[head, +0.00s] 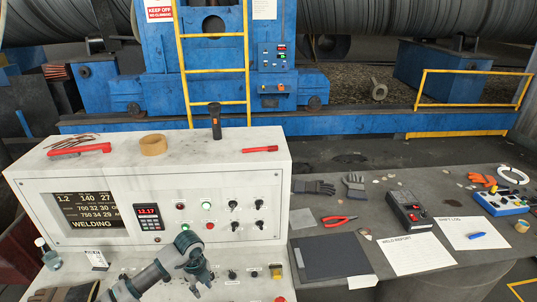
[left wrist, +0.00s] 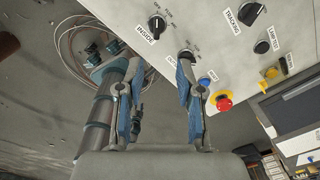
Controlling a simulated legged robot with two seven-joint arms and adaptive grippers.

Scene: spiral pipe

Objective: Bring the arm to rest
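My left arm comes in at the bottom of the head view, and its gripper (head: 198,272) is over the lower panel of the white control console (head: 30,190). In the left wrist view the two fingers of my left gripper (left wrist: 160,75) stand apart with nothing between them. The right finger's tip is close to a black knob (left wrist: 186,54) on the panel; I cannot tell whether they touch. My right gripper is not in view.
A red emergency button (left wrist: 223,102) and a black selector knob (left wrist: 156,24) are near the left gripper. A dark table (head: 350,185) with papers and tools is at right.

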